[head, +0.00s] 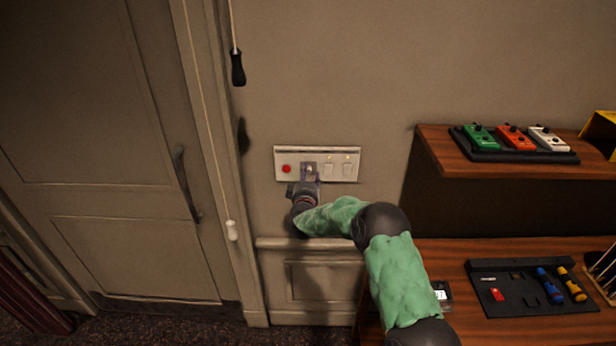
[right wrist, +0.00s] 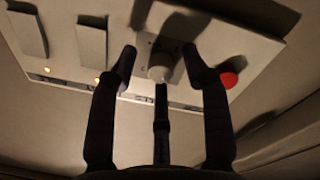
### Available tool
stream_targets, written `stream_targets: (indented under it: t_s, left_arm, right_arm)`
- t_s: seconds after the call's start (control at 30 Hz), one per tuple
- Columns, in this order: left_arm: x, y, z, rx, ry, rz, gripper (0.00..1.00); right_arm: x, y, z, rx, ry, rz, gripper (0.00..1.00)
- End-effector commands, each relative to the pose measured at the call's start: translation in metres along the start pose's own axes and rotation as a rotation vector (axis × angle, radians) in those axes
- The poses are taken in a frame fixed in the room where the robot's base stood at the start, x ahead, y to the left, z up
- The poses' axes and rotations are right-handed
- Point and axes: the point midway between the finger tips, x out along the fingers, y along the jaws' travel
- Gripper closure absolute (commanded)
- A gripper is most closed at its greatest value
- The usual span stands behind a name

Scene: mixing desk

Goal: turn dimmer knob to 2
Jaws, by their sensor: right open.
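The dimmer knob (right wrist: 160,68) is a small pale round knob on a white wall panel (head: 345,157). In the head view the knob (head: 310,169) shows just beyond my right gripper (head: 308,174). In the right wrist view my right gripper (right wrist: 160,66) is open, with its fingers on either side of the knob. There are gaps between the fingertips and the knob. Any number marks around the knob are too dark and small to read. My left gripper is not in view.
A red button (head: 287,169) sits left of the knob, and two switches (head: 337,171) sit right of it. Pull cords with a black handle (head: 238,68) and a white end (head: 233,231) hang at left. A wooden shelf (head: 430,150) with pedals (head: 515,138) is at right.

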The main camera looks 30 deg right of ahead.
Motion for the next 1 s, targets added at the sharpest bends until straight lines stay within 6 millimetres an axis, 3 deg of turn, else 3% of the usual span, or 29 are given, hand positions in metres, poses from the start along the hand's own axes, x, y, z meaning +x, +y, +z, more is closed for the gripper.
stream_targets:
  t_s: [0.23,0.7,1.0]
  left_arm:
    - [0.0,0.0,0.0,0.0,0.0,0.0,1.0]
    - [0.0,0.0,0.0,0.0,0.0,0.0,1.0]
    - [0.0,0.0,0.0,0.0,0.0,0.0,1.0]
  right_arm:
    - [-0.019,0.001,-0.001,0.001,0.001,0.0,0.52]
    - [-0.104,0.0,0.001,0.0,-0.001,-0.002,0.52]
    - [-0.12,0.0,0.001,0.0,-0.001,-0.001,0.52]
